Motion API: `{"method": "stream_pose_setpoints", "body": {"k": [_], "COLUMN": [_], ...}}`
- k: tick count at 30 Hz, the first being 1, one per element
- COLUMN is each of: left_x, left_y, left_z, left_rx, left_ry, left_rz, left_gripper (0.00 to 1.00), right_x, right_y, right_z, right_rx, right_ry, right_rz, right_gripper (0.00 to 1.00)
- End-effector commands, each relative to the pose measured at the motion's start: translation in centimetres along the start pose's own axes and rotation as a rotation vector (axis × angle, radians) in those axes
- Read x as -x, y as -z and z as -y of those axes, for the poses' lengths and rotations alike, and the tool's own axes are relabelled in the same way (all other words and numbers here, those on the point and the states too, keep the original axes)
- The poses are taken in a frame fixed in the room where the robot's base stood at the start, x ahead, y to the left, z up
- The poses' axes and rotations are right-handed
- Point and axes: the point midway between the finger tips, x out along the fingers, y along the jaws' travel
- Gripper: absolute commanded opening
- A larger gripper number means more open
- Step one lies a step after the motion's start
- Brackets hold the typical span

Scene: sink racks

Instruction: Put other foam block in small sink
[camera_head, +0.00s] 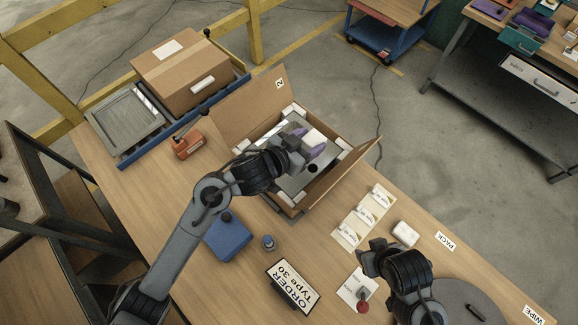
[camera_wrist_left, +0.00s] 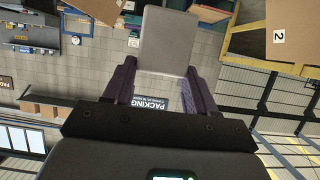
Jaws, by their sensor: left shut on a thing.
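My left gripper (camera_head: 311,146) is above the open cardboard box, its purple fingers shut on a pale foam block (camera_head: 315,137). In the left wrist view the foam block (camera_wrist_left: 167,40) sits between both fingers (camera_wrist_left: 160,82). The small grey metal sink (camera_head: 292,184) lies in the box below, partly hidden by my left arm and gripper. White foam pieces (camera_head: 242,146) show at the box corners. Another white foam block (camera_head: 405,233) lies on the table at right, beside my right gripper (camera_head: 368,252). The right gripper's fingers are too unclear to tell open or shut.
The box flap (camera_head: 255,100) stands up at the back. An order sign (camera_head: 292,287), blue block (camera_head: 228,236) and labelled cards (camera_head: 365,214) lie on the table. A closed carton (camera_head: 188,75) and orange tool (camera_head: 187,146) are at left. Bare table lies front left.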

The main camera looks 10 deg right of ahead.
Motion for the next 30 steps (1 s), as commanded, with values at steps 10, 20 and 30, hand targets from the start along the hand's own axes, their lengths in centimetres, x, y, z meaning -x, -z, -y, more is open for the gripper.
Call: {"method": "stream_pose_setpoints", "body": {"k": [10, 20, 30], "left_x": [-3.2, -4.0, -4.7], "left_y": [-7.8, -10.3, -14.4], "left_z": [0.1, 1.7, 8.3], "left_rx": [0.0, 0.0, 0.0], "left_ry": [0.0, 0.003, 0.003], "left_rz": [0.0, 0.002, 0.002], "left_gripper": [0.28, 0.28, 0.27], "right_x": [-6.9, -8.3, -9.2], "right_y": [-2.2, -2.6, -2.9], "right_z": [0.2, 0.5, 0.6], "right_rx": [0.002, -0.004, -0.008], "right_ry": [-0.001, 0.004, 0.006], "right_rz": [0.001, 0.0, 0.0], "right_gripper": [0.43, 0.43, 0.43]}}
